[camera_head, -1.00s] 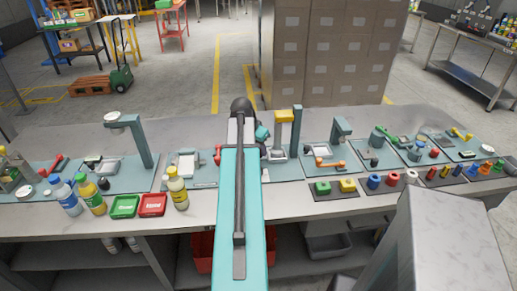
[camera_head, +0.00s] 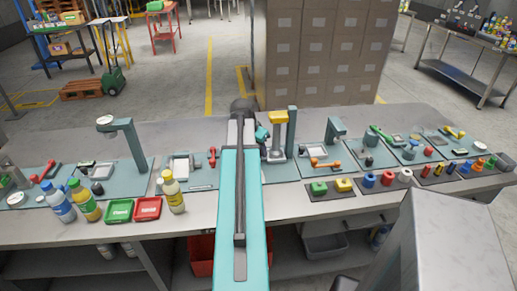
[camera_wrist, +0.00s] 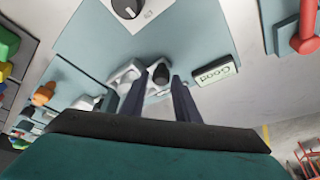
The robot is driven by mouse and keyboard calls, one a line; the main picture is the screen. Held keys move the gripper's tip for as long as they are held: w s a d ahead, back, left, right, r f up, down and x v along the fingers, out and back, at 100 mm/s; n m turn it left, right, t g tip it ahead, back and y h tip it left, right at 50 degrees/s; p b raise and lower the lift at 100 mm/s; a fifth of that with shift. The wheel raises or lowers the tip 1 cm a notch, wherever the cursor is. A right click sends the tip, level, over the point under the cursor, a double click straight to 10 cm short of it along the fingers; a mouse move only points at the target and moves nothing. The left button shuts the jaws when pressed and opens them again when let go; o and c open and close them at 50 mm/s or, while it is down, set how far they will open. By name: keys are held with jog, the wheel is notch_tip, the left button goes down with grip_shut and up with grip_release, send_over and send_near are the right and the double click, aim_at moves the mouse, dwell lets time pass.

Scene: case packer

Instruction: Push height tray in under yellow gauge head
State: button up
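The yellow gauge head (camera_head: 278,117) sits on top of a post at the middle of the bench, right of my arm. Below it is a pale tray (camera_head: 274,156), partly hidden by my arm; I cannot tell how far under the head it sits. In the wrist view, pale grey tray-like parts (camera_wrist: 126,76) and a dark round knob (camera_wrist: 161,73) lie just past my fingertips. My gripper (camera_wrist: 160,84) is open, its two dark fingers apart on either side of the knob, with no clear contact. The gauge head is not recognisable in the wrist view.
A display reading "Good" (camera_wrist: 214,72) and a dark dial (camera_wrist: 128,8) are close to the fingers. Teal stations with posts stand left and right. Bottles (camera_head: 173,192), green and red trays (camera_head: 148,208) and coloured blocks (camera_head: 319,188) line the front edge.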

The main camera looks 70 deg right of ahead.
jog(key=shift+r, duration=0.1)
jog(key=b+v, duration=0.2)
jog(key=v, duration=1.1)
jog(key=shift+r, duration=0.3)
jog(key=shift+r, duration=0.15)
dwell(0.5)
